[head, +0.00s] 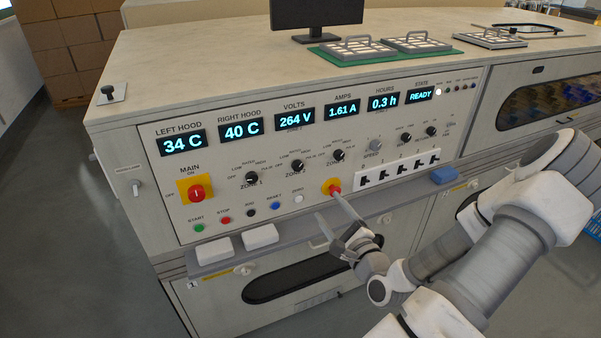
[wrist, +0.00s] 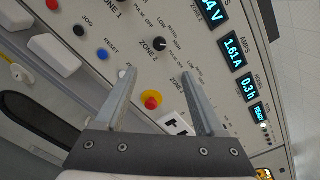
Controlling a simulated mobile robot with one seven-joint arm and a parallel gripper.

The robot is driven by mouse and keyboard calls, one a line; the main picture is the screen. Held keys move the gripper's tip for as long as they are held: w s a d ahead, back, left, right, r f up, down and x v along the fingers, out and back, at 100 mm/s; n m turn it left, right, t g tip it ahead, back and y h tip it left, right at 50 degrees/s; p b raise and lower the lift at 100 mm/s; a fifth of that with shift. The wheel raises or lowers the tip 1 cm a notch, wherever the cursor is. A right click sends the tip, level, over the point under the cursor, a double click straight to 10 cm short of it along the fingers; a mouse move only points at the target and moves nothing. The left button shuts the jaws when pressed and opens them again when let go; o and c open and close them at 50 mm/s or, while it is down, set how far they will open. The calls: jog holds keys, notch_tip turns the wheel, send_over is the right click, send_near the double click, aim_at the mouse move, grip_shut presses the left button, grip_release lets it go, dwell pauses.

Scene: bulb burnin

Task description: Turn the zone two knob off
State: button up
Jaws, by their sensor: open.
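The zone two knob (head: 297,165) is a small black rotary knob on the upright control panel, between the zone one knob (head: 251,178) and the zone three knob (head: 338,155). Its pointer is too small to read in the head view. In the wrist view the zone two knob (wrist: 159,43) shows beyond and between the fingertips, with printed position labels around it. My gripper (head: 337,212) is open and empty, in front of the panel, lower and to the right of this knob. The wrist view shows both fingers (wrist: 160,74) spread apart, not touching the knob.
A red emergency button on yellow (head: 333,187) sits close behind my fingertips and shows between the fingers in the wrist view (wrist: 151,100). A ledge with white blocks (head: 261,236) juts out below the panel.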

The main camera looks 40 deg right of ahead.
jog(key=shift+w+b, duration=0.7)
jog(key=shift+b, duration=0.95)
jog(key=b, duration=0.5)
send_near(299, 167)
jog(key=x, duration=0.8)
jog(key=shift+w, duration=0.2)
grip_shut()
